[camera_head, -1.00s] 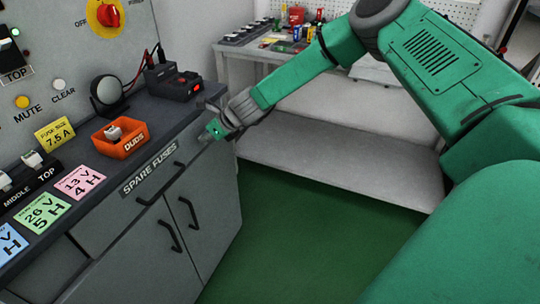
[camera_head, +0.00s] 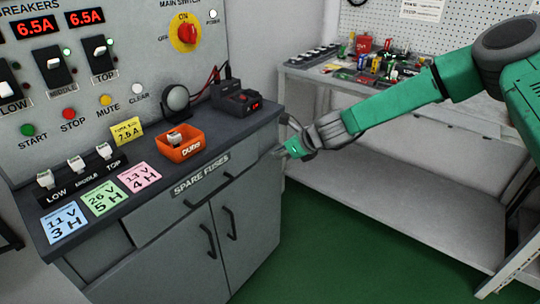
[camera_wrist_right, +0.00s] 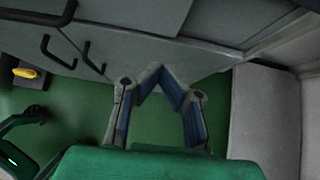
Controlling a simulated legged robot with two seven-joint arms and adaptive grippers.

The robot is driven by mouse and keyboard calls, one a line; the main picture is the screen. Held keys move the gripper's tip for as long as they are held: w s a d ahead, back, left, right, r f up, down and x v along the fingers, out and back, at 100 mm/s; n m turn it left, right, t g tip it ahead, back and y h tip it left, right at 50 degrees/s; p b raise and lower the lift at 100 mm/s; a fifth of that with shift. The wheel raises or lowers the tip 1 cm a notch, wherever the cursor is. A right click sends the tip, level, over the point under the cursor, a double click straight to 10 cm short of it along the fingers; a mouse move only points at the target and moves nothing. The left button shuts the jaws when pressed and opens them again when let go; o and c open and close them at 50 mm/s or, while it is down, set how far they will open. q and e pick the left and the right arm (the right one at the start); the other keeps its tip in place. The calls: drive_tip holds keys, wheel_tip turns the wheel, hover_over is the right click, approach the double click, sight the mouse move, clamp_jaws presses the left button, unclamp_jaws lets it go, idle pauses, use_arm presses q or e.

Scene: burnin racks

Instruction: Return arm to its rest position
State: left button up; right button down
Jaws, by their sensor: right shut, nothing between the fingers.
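My right arm reaches in from the right in the head view. Its green and grey right gripper (camera_head: 280,152) is beside the right front corner of the grey cabinet (camera_head: 200,235), below the level of the dark countertop (camera_head: 70,223). I cannot tell whether it touches the cabinet. In the right wrist view the fingers (camera_wrist_right: 159,72) meet at their tips, with nothing between them, in front of the grey cabinet front and above the green floor. My left gripper is not in the head view.
An orange DUDS bin (camera_head: 181,146), a fuse holder row (camera_head: 80,166) and coloured cards (camera_head: 103,198) are on the countertop. A black device (camera_head: 236,103) stands near its right end. A cluttered workbench (camera_head: 345,85) is behind my arm.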

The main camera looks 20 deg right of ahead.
drive_tip(key=s+r, duration=0.3)
drive_tip(key=r, duration=0.1)
drive_tip(key=s+a+f+n+g+h, duration=0.1)
drive_tip(key=s+a+f+n+g, duration=0.25)
drive_tip(key=s+f+n, duration=0.55)
drive_tip(key=s+a+f+n+g+h, duration=0.15)
drive_tip(key=s+a+f+n, duration=0.25)
drive_tip(key=s+f+n, duration=0.5)
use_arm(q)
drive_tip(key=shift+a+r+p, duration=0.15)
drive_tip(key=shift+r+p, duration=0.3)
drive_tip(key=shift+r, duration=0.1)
use_arm(e)
drive_tip(key=s+d+f+n+g+h, duration=0.1)
drive_tip(key=s+n, duration=0.5)
drive_tip(key=s, duration=0.5)
drive_tip(key=s+d+f+n+g+h, duration=0.1)
drive_tip(key=s+d+n+g, duration=0.1)
drive_tip(key=s+n, duration=0.5)
drive_tip(key=s, duration=0.4)
drive_tip(key=shift+s+d+f, duration=0.15)
drive_tip(key=shift+d+f, duration=0.05)
drive_tip(key=shift+d, duration=0.1)
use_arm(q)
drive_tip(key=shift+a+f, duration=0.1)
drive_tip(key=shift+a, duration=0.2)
use_arm(e)
drive_tip(key=shift+a+r, duration=0.1)
drive_tip(key=shift+a, duration=0.2)
